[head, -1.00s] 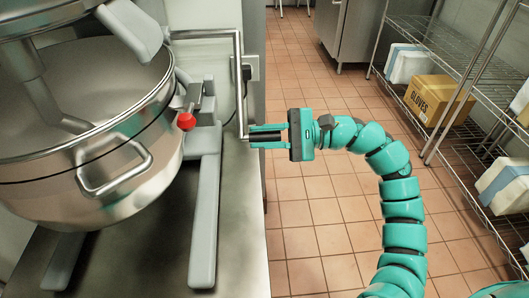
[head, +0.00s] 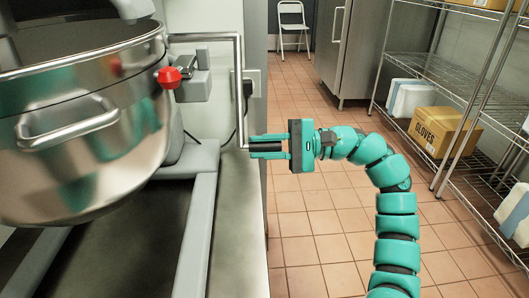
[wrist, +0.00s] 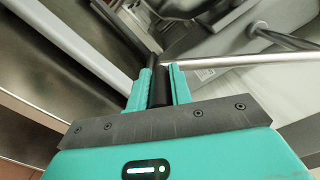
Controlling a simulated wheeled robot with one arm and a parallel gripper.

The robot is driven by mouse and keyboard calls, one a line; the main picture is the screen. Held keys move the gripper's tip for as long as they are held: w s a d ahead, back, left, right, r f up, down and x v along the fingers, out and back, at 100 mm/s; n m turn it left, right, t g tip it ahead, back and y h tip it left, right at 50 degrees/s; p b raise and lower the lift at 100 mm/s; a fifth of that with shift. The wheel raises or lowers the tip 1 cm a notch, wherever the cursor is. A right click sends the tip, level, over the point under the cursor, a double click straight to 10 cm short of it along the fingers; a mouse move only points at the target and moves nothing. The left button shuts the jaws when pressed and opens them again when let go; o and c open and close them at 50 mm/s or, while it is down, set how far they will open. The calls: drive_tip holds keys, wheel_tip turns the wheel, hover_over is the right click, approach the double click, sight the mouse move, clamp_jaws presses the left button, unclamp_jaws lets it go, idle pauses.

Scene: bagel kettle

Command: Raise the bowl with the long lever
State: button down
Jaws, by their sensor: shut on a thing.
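The large steel mixer bowl (head: 85,130) with its loop handle (head: 70,122) hangs at the left in the head view, above the grey legs of the mixer base. The long lever (head: 239,90) is a thin silver rod that runs right from behind the bowl, bends down and ends in a black grip. My gripper (head: 266,147) is shut on this grip from the right. In the wrist view, the black grip (wrist: 162,88) lies between the teal fingers of my gripper (wrist: 158,82), and the silver rod of the lever (wrist: 240,60) extends right.
A red knob (head: 168,77) sits beside the bowl. The steel counter (head: 236,240) ends just left of my gripper. A wire shelf (head: 440,70) with a gloves box (head: 443,130) stands at right. The tiled floor between is clear.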

drive_tip(key=shift+w+d, duration=0.1)
drive_tip(key=shift+w, duration=0.25)
drive_tip(key=c, duration=1.3)
unclamp_jaws()
drive_tip(key=shift+w+f, duration=0.15)
drive_tip(key=shift+f, duration=0.05)
drive_tip(key=shift+d+r, duration=0.1)
drive_tip(key=shift+d, duration=0.25)
drive_tip(key=shift+s+d+p, duration=0.2)
drive_tip(key=shift+d+p, duration=1.9)
drive_tip(key=shift+d, duration=6.2)
